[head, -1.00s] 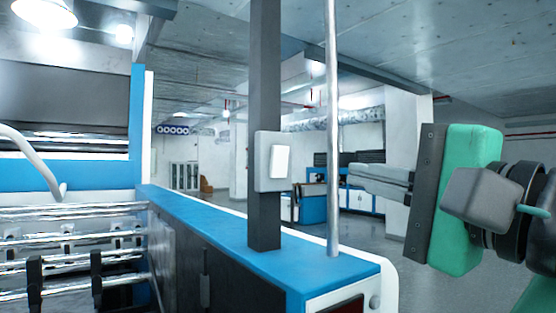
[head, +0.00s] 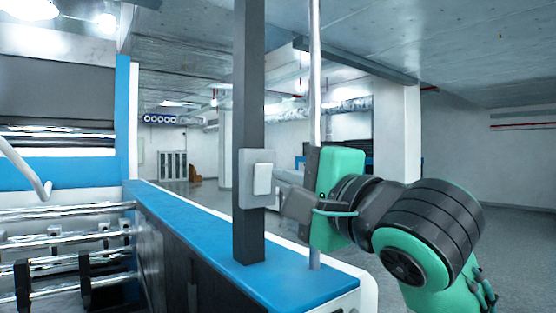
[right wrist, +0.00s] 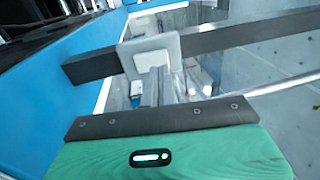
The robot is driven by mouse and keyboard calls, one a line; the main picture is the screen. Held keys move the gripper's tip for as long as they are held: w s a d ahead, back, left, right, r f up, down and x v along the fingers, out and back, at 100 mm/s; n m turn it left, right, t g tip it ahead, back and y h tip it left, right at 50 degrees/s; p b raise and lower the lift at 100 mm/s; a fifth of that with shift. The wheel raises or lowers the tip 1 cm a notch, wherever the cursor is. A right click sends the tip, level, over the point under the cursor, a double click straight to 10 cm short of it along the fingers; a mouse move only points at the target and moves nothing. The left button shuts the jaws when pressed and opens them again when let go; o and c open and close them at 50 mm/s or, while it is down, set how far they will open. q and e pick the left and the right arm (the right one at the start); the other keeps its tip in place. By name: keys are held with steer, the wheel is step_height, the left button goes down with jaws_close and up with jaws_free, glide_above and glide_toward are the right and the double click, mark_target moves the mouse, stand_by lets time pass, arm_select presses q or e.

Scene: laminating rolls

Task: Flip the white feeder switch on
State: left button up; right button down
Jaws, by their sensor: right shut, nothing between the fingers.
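The white feeder switch (head: 262,179) is a rocker on a light grey plate (head: 246,192), fixed to a dark upright post. In the right wrist view the switch (right wrist: 146,63) shows just ahead of my fingers, with its plate (right wrist: 127,52) around it. My right gripper (head: 280,178) is shut and empty, just right of the switch, pointing at it. In the right wrist view its fingertips (right wrist: 152,72) overlap the lower edge of the switch; I cannot tell whether they touch it. Which way the rocker is tipped is not clear. My left gripper is out of view.
The dark post (head: 249,90) rises from the blue machine top (head: 220,240). A thin metal pole (head: 314,70) stands to its right, close to my right gripper. Metal rollers (head: 65,235) lie at the left. Open floor lies beyond to the right.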

mark_target(263, 179)
steer(key=shift+p+x, duration=0.3)
steer(key=shift+x, duration=0.5)
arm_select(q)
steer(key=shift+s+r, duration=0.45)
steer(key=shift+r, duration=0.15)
arm_select(e)
steer(key=shift+w+a, duration=0.15)
steer(key=shift+w, duration=0.05)
steer(key=shift+r, duration=0.1)
steer(key=shift+w+r+p, duration=0.1)
steer(key=shift+r+p, duration=0.2)
steer(key=shift+p, duration=0.3)
steer(key=shift+f+g, duration=0.1)
steer(key=shift+g, duration=0.2)
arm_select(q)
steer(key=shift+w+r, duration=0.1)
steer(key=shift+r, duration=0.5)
arm_select(e)
steer(key=shift+a, duration=0.1)
steer(key=shift+w, duration=0.1)
